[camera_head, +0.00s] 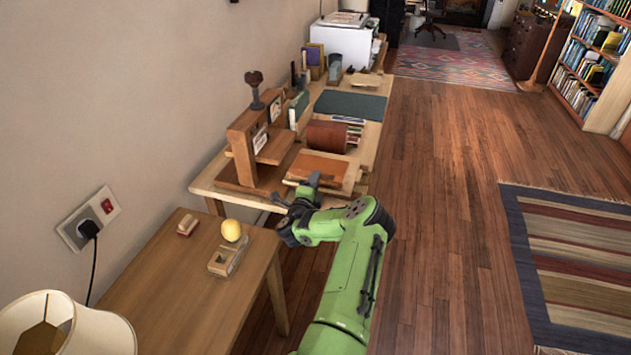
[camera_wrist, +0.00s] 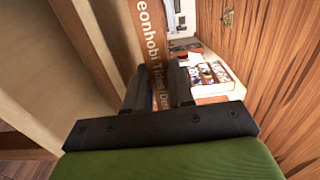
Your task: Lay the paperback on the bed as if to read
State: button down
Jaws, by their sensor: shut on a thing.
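The paperback (camera_wrist: 146,40) is brown with pale lettering on its spine, part of which reads "Tides". In the wrist view it stands between the two dark fingers of my gripper (camera_wrist: 158,88), which are shut on it. Its upper end runs out of that picture. In the head view my gripper (camera_head: 297,191) is at the near end of the wooden workbench, past the small table's far corner. I cannot clearly make out the paperback there. No bed shows in either view.
The workbench (camera_head: 226,190) carries a wooden press, a brown roll and a dark mat (camera_head: 350,105). A lamp (camera_head: 65,325) is at lower left. Open wooden floor (camera_head: 450,200) lies to the right.

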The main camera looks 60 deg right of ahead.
jog(key=shift+w+a, duration=0.1)
jog(key=shift+w, duration=0.05)
jog(key=shift+f+b, duration=1)
jog(key=shift+f, duration=0.8)
jog(key=shift+f, duration=0.15)
jog(key=c, duration=0.9)
grip_release()
jog(key=shift+a+f, duration=0.1)
jog(key=a, duration=0.2)
jog(key=a+p, duration=0.1)
jog(key=a, duration=0.1)
jog(key=s+a+p, duration=0.1)
jog(key=a, duration=0.2)
jog(key=shift+s, duration=0.1)
jog(key=shift+d, duration=0.1)
jog(key=shift+c, duration=0.4)
grip_shut()
